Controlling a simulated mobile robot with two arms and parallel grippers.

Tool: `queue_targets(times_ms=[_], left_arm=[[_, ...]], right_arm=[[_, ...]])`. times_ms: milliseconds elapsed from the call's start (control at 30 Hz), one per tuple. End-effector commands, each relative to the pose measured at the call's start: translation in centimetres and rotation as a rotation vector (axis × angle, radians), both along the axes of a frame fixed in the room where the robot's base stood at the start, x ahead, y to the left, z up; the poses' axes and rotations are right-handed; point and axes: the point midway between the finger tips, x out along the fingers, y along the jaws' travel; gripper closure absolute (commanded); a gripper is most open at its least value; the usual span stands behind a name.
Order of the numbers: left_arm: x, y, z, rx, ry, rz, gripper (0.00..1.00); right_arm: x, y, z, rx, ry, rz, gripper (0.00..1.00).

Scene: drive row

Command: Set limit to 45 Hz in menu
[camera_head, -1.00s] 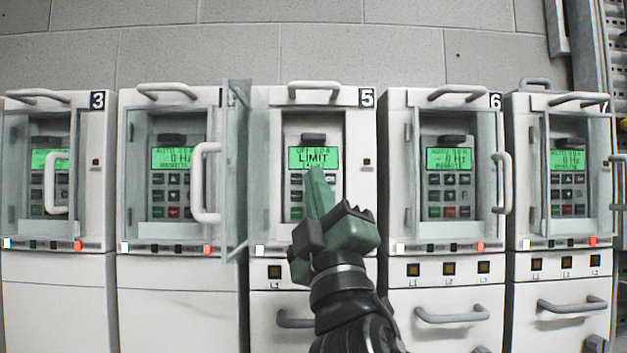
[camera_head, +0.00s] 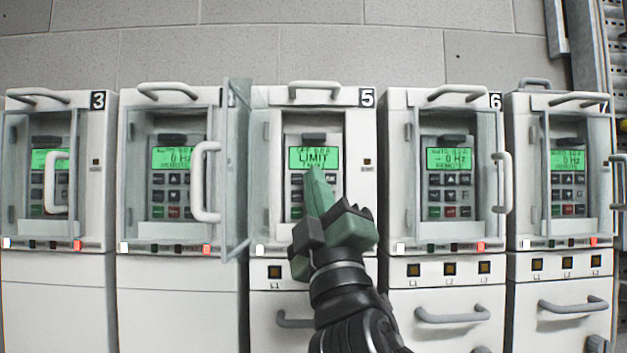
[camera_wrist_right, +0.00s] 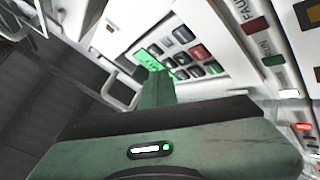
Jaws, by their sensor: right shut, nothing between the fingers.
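Drive 5 (camera_head: 362,215) stands in the middle of the row with its glass door (camera_head: 237,170) swung open to the left. Its green display (camera_head: 314,157) reads "LIMIT" in the large middle line; the small lines above and below are too blurred to read. My right gripper (camera_head: 316,178) is shut and empty, its green fingertips in front of the keypad just below the display, hiding the middle keys. In the right wrist view the fingers (camera_wrist_right: 160,85) reach toward the keypad (camera_wrist_right: 182,52); I cannot tell whether they touch a key. My left gripper is not in view.
Drives 3 (camera_head: 95,200), 6 (camera_head: 395,220) and 7 (camera_head: 515,220) stand alongside, with another drive (camera_head: 120,215) between 3 and 5. Their glass doors are closed over green displays. Drive 5's open door and handle (camera_head: 205,183) stick out left of my gripper.

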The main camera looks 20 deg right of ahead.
Motion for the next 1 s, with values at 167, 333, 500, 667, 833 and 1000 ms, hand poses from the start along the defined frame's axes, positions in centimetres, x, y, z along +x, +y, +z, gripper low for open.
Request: queue_targets(times_ms=[167,333,500,667,833,1000], left_arm=[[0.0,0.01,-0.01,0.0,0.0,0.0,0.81],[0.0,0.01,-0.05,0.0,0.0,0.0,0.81],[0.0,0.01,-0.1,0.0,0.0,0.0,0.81],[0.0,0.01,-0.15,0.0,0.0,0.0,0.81],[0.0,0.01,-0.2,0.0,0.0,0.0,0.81],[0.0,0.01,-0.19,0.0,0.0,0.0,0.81]], right_arm=[[0.03,-0.01,-0.02,0.0,0.0,0.0,1.0],[0.2,-0.06,-0.04,0.0,0.001,0.0,1.0],[0.42,-0.12,-0.05,0.0,0.001,0.0,1.0],[0.59,-0.16,-0.04,0.0,0.001,0.0,1.0],[0.77,-0.21,-0.03,0.0,0.0,0.0,1.0],[0.81,-0.23,-0.01,0.0,0.0,0.0,1.0]])
